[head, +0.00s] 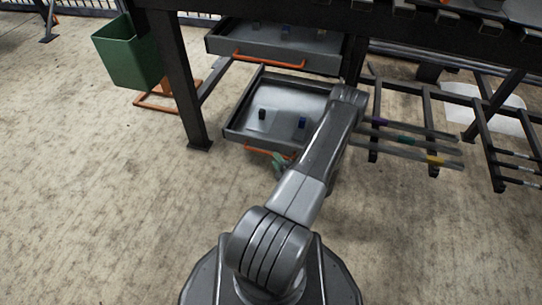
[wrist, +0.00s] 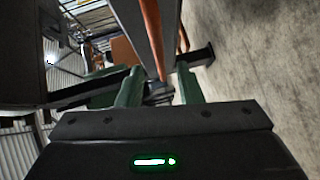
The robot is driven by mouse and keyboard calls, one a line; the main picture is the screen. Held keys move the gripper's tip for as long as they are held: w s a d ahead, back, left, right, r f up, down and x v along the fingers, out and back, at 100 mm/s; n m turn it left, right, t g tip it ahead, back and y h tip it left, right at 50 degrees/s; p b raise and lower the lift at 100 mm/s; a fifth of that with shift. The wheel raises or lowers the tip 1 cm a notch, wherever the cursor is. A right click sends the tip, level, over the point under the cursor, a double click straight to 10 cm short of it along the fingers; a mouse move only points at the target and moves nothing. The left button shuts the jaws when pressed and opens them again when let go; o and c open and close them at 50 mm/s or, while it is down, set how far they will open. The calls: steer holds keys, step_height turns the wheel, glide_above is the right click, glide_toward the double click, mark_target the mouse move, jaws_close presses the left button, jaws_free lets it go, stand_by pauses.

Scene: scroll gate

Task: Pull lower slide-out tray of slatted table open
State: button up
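The lower slide-out tray (head: 240,124) is grey and juts out below the slatted table (head: 178,75). A dark block and a blue block lie in it. Its orange handle (head: 256,150) runs along the front edge. In the wrist view the handle (wrist: 153,38) runs beside the grey tray front (wrist: 130,22) and down toward the space between my fingers. My gripper (head: 281,165) is at the right part of the handle, partly hidden by my arm. In the wrist view its green fingers (wrist: 159,88) stand apart, with a gap wider than the bar; contact cannot be told.
The upper tray (head: 310,55) with its orange handle (head: 268,61) juts out above. A green bin (head: 128,52) hangs at the left, beside a dark table leg (head: 182,90). A rack of bars (head: 410,140) stands at the right. The floor (head: 110,210) at the front left is clear.

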steer(key=shift+b+x, duration=0.5)
steer(key=shift+x, duration=2.25)
jaws_close()
